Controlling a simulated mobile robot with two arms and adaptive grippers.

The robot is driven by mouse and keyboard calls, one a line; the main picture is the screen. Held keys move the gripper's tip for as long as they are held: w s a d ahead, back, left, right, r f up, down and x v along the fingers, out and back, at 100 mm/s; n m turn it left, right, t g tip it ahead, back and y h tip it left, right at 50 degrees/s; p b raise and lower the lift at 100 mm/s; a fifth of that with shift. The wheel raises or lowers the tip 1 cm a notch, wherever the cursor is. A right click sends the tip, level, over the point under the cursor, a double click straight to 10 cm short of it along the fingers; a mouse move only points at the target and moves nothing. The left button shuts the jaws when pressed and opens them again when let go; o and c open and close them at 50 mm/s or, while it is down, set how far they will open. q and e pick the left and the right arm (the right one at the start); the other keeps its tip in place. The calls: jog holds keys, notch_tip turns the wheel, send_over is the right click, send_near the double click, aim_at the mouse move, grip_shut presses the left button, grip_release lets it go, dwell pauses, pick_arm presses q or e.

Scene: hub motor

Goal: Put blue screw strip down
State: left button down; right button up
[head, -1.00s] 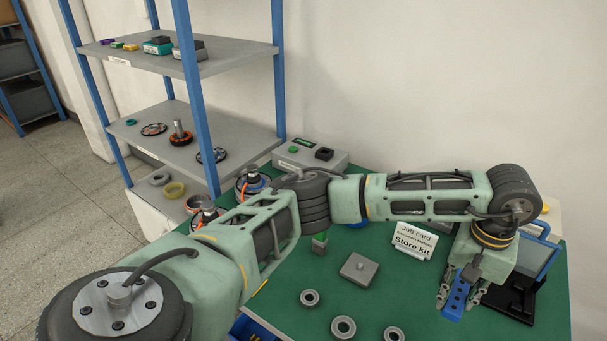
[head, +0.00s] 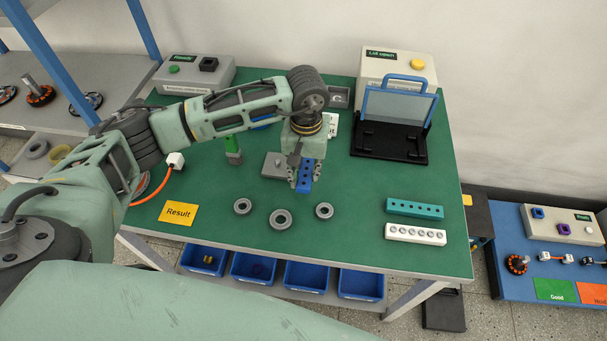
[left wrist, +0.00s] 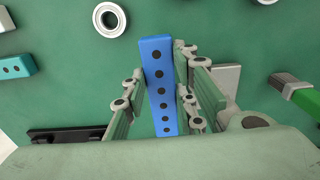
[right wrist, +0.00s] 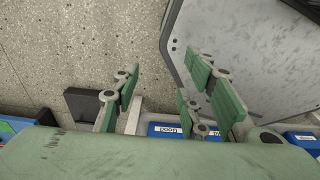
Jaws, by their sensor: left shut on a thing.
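The blue screw strip (head: 304,178) is held by my left gripper (head: 303,184) over the green table, just right of the grey block (head: 274,165). In the left wrist view the strip (left wrist: 160,82), with a row of dark holes, stands between the two fingers of that gripper (left wrist: 163,100). I cannot tell whether its lower end touches the table. A teal strip (head: 414,209) and a white strip (head: 415,234) lie side by side at the table's front right. My right gripper (right wrist: 168,105) is open and empty in the right wrist view, above the floor.
Several bearing rings (head: 280,219) lie in front of the held strip. A black stand with a clear panel (head: 398,107) is at the back right. A yellow Result card (head: 178,213) lies front left. Blue bins (head: 254,267) sit under the front edge. Table between rings and teal strip is bare.

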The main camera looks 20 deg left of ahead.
aim_at(288, 206)
pick_arm(q)
jog(key=shift+s+a+f, duration=0.1)
jog(key=shift+a+f, duration=0.05)
jog(key=shift+f, duration=0.3)
notch_tip(288, 206, down, 3)
jog(key=shift+f+p, duration=0.1)
jog(key=shift+p, duration=0.65)
jog(key=shift+f, duration=0.1)
pick_arm(e)
jog(key=shift+a+r, duration=0.45)
jog(key=shift+r, duration=0.3)
jog(key=shift+d, duration=0.1)
pick_arm(q)
jog(key=shift+f+b, duration=0.15)
jog(key=shift+b, duration=0.15)
jog(key=c, duration=1.7)
grip_release()
pick_arm(e)
jog(key=shift+d+f, duration=0.2)
jog(key=shift+d, duration=0.1)
